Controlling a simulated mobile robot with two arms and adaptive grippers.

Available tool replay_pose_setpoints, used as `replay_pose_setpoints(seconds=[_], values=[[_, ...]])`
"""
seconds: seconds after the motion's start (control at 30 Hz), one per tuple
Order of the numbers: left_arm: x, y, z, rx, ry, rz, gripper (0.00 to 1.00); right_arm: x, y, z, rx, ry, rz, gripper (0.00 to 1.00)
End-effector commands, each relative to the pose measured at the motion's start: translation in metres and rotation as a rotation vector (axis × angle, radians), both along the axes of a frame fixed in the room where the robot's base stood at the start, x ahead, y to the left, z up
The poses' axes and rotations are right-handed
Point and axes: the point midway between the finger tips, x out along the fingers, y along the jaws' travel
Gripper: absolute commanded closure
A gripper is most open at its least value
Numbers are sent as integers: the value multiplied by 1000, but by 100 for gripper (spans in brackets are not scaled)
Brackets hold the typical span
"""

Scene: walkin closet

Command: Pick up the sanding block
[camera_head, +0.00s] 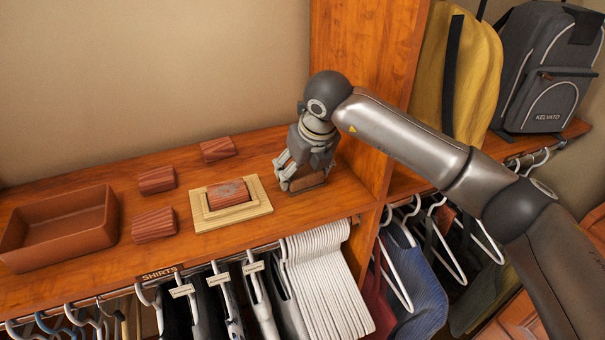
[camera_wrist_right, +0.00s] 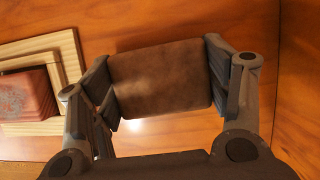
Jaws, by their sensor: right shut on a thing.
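The sanding block, a plain brown block with rounded edges, sits between the fingers of my right gripper (camera_wrist_right: 160,85) in the right wrist view (camera_wrist_right: 161,78). The gripper is shut on it, with one finger pad against each end. In the head view my right gripper (camera_head: 303,180) points down at the right part of the wooden shelf, and the sanding block (camera_head: 308,184) shows partly between the fingers. It is at or just above the shelf surface; I cannot tell whether it touches. My left gripper is not in view.
A pale wooden frame (camera_head: 207,217) holding a reddish block (camera_head: 228,194) lies left of the gripper. Several similar reddish blocks (camera_head: 154,225) and a brown tray (camera_head: 101,231) lie further left. An upright wooden panel (camera_head: 365,75) stands close right. Hanging clothes (camera_head: 325,275) are below the shelf.

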Motion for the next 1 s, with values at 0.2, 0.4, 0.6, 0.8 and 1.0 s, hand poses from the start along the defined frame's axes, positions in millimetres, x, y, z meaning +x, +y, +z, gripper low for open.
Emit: replay_pose_setpoints(seconds=[0.2,0.4,0.6,0.8,1.0], values=[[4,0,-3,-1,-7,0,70,0,0,2,0,0,0,53],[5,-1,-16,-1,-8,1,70,1,0,19,0,-4,-1,53],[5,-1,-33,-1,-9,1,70,-23,7,57,1,-8,4,53],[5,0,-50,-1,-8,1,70,-62,18,93,-1,-6,5,53],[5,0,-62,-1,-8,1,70,-101,28,112,0,-5,3,53]])
